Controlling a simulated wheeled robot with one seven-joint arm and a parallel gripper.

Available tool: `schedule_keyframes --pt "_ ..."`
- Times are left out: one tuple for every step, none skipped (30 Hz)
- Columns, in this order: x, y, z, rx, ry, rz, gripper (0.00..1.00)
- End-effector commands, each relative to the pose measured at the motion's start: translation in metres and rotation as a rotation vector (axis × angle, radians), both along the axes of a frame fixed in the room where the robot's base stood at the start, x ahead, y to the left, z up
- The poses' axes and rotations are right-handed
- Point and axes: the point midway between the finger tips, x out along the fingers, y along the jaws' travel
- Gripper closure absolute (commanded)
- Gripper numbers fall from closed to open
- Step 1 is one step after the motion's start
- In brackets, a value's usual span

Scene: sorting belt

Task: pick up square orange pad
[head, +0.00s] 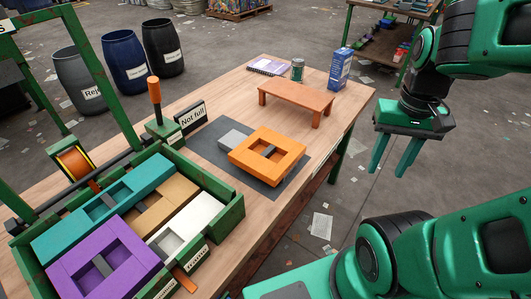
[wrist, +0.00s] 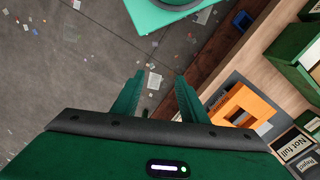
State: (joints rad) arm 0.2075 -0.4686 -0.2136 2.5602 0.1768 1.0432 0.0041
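The square orange pad (head: 282,148) lies on a dark grey mat (head: 279,188) on the wooden table. It has a recessed middle with a grey bar across it, and it sits against or partly over a smaller light grey block (head: 234,139). In the wrist view the orange pad (wrist: 246,104) is at the right, partly cut off by my gripper body. My gripper (head: 389,173) is open and empty, hanging over the floor to the right of the table, apart from the pad.
A green crate (head: 228,209) at the left holds teal, tan, white and purple pads. A "Not full" sign (head: 190,116) and an orange-handled lever (head: 154,92) stand behind the mat. A small orange bench (head: 296,99), a can (head: 297,70) and a blue box (head: 340,68) stand farther back.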

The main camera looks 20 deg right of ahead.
Motion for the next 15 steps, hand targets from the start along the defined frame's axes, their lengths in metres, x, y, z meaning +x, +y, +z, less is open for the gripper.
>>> schedule_keyframes --pt "-0.008 0.0 0.005 -0.001 -0.013 -0.002 0.61" --pt "-0.007 0.0 0.006 -0.003 -0.014 -0.005 0.61" --pt "-0.003 0.0 0.007 -0.005 -0.013 -0.012 0.61" --pt "0.002 0.0 0.008 -0.008 -0.013 -0.017 0.61" --pt "0.008 0.003 0.009 -0.012 -0.011 -0.025 0.61" --pt "0.017 0.006 0.01 -0.017 -0.007 -0.036 0.61" --pt "0.026 0.007 0.011 -0.022 -0.007 -0.046 0.61" --pt "0.035 0.009 0.012 -0.026 -0.005 -0.057 0.61" --pt "0.049 0.012 0.013 -0.032 -0.005 -0.073 0.61" --pt "0.059 0.014 0.013 -0.037 -0.005 -0.087 0.61" --pt "0.07 0.017 0.014 -0.042 -0.005 -0.102 0.61" --pt "0.085 0.022 0.014 -0.047 -0.004 -0.12 0.61" --pt "0.096 0.026 0.014 -0.05 -0.006 -0.134 0.61" --pt "0.107 0.03 0.013 -0.053 -0.006 -0.148 0.61" --pt "0.122 0.037 0.012 -0.056 -0.008 -0.165 0.61"
